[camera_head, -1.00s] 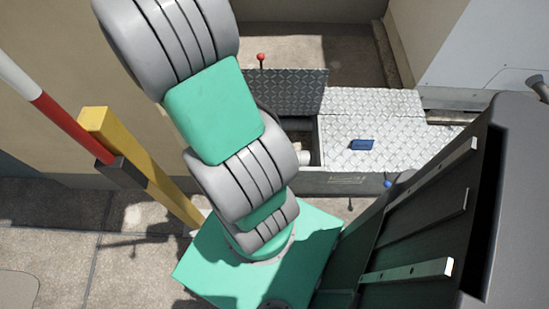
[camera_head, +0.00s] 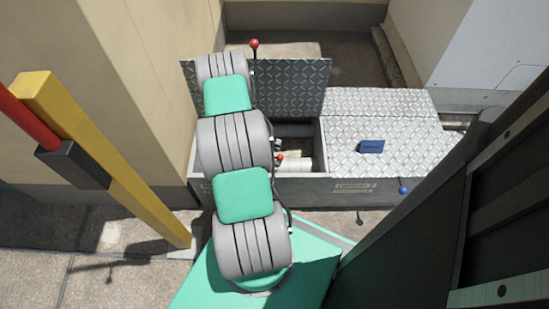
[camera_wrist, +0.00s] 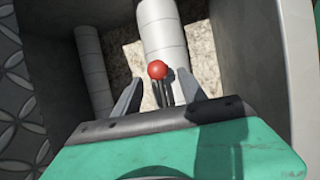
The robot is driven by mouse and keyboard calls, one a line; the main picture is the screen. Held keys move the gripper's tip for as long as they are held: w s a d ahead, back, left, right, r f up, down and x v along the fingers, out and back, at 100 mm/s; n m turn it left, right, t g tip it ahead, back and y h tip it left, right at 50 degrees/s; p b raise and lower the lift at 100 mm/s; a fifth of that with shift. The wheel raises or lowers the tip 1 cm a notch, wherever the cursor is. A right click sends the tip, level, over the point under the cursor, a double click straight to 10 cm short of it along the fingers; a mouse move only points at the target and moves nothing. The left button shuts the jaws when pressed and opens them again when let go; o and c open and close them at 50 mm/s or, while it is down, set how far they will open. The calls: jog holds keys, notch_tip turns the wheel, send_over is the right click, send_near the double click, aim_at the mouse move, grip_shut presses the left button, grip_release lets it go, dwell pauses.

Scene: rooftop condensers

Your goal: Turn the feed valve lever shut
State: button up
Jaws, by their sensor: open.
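The lever's red ball knob (camera_head: 279,157) shows inside the open floor box, beside a white wrapped pipe (camera_head: 304,164). In the wrist view, the red knob (camera_wrist: 157,70) stands on a dark stem in front of a white pipe (camera_wrist: 162,35). My gripper (camera_wrist: 160,76) is open, with one finger on each side of the knob and stem. I cannot tell whether either finger touches them. The lower stem and valve body are hidden behind my gripper. In the head view my gripper is mostly hidden behind my arm.
The box's checker-plate lid (camera_head: 290,88) stands open; a closed plate (camera_head: 395,125) with a blue handle (camera_head: 371,146) lies to its right. Another red knob (camera_head: 254,43) rises behind the lid. A blue knob (camera_head: 403,189) is at the front right. A yellow post (camera_head: 105,160) stands left. Box walls are close around my gripper.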

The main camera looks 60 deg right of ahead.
jog(key=shift+c, duration=0.2)
grip_shut()
dwell(0.4)
dwell(0.8)
